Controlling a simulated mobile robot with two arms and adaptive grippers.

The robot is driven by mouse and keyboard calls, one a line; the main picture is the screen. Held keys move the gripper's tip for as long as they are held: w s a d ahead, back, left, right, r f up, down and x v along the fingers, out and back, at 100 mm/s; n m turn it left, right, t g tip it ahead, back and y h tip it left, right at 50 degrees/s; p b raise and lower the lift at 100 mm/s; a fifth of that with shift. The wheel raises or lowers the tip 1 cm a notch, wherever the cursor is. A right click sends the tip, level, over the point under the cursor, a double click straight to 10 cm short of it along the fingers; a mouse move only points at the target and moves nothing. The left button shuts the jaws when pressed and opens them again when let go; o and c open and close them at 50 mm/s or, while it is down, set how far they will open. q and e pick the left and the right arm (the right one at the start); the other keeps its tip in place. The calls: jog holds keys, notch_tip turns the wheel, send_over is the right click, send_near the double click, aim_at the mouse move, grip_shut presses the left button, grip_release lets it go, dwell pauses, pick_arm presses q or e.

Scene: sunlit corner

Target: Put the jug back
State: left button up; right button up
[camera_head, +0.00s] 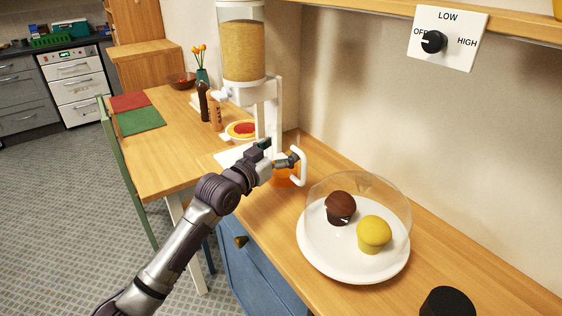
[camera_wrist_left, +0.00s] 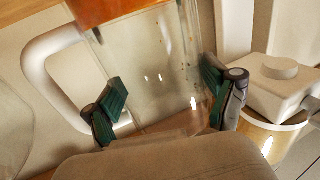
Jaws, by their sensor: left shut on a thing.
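The jug (camera_head: 300,166) stands upright on or just over the wooden counter, with a white handle and orange contents low down; I cannot tell if its base touches. My left gripper (camera_head: 284,160) is shut on it and hides part of it. In the left wrist view the jug's clear body (camera_wrist_left: 150,70) lies between the two green finger pads of my left gripper (camera_wrist_left: 165,100), with the white handle (camera_wrist_left: 38,65) at left and orange (camera_wrist_left: 105,10) at the top edge. My right gripper is not in view.
A tall white dispenser (camera_head: 243,45) filled with grain stands behind the jug. A white plate (camera_head: 325,262) with two muffins under a clear dome is on the counter to the right. A black round object (camera_head: 447,302) is at the bottom right. A dial panel (camera_head: 448,38) is on the wall.

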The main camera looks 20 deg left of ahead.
pick_arm(q)
notch_tip(320, 180, down, 3)
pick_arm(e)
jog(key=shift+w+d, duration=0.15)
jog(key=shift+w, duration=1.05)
pick_arm(q)
jog(key=shift+f, duration=0.15)
jog(key=o, duration=1.5)
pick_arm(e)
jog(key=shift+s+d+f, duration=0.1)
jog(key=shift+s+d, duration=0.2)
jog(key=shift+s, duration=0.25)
pick_arm(q)
jog(key=v, duration=1.2)
jog(key=shift+b, duration=0.3)
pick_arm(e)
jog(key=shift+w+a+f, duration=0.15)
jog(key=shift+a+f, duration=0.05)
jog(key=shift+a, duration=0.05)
